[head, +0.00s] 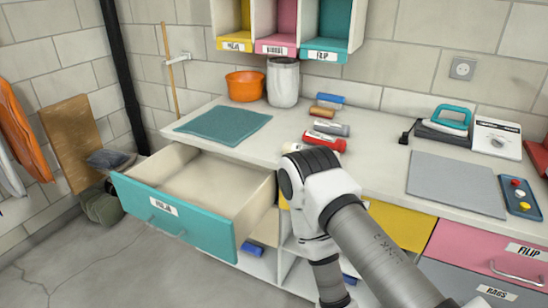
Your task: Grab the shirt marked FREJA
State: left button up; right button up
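I cannot make out a shirt marked FREJA in the head view. A flat teal cloth (224,125) lies on the counter's left part; I see no lettering on it and cannot tell if it is a garment. An orange garment-like thing (18,130) hangs at the far left edge, partly cut off, with a whitish one (8,172) below it. A teal-fronted drawer (195,225) is pulled out, and its visible inside is empty; its short label is hard to read. My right arm crosses the lower right. Neither gripper can be seen.
Labelled cubbies hang above. A brown board (72,140) leans left. The floor (80,265) at lower left is clear.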

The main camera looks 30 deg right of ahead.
aim_at(317, 139)
jog(key=i+j, duration=0.35)
jog(key=i, duration=0.2)
jog(key=i+z, duration=0.1)
jog(key=z, duration=0.35)
jog(key=j+z, duration=0.1)
jog(key=z, duration=0.35)
jog(key=i+j+z, duration=0.1)
jog(key=z, duration=0.4)
jog(key=j+z, duration=0.1)
jog(key=z, duration=0.35)
jog(key=j+z, duration=0.15)
jog(key=z, duration=0.3)
